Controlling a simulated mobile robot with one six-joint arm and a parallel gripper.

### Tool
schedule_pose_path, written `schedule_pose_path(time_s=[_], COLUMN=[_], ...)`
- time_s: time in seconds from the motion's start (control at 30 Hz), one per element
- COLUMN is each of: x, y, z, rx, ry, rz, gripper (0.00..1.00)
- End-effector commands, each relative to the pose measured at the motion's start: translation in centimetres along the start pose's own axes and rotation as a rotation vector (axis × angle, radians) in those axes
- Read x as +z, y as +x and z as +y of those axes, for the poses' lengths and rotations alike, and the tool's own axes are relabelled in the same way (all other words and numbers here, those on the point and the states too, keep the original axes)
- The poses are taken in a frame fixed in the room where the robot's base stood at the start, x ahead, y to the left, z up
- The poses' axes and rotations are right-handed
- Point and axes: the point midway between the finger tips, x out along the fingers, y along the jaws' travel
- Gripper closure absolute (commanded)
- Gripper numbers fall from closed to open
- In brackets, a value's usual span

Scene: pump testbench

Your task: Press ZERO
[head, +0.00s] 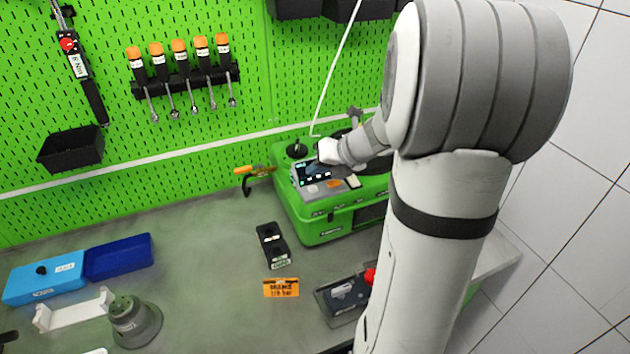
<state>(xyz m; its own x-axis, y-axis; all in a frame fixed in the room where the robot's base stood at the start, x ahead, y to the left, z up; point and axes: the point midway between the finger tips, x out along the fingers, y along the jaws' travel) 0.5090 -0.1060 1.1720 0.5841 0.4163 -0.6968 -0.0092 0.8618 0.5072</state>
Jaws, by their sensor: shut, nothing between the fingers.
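A green pump testbench (318,224) stands at the back of the bench, right of centre. On its top is a small dark display panel (314,172) with lit readouts and small buttons. The button labels are too small to read, so I cannot tell which one is ZERO. My gripper (322,160) is at the upper right of this panel, shut and empty. It partly covers the panel's right side. I cannot tell whether its tip touches a button. My arm hides the right part of the testbench.
A black holder (272,245) and an orange label (281,288) lie in front of the testbench. A dark tray (340,298) is near the front edge. Blue bins (118,257) and a grey-green round part (135,320) are at left. The middle-left bench is clear.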

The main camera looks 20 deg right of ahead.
Motion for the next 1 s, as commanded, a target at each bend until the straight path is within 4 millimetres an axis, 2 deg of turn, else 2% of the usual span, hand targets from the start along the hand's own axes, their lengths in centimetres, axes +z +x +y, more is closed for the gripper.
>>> schedule_pose_path(time_s=[0.03,0.23,1.0], x=[0.5,1.3,1.2], y=[-0.8,-1.8,-1.7], z=[0.5,1.3,1.2], rx=[0.0,0.0,0.0], ry=[0.0,0.001,0.0], rz=[0.0,0.0,0.0], gripper=[1.0,1.0,1.0])
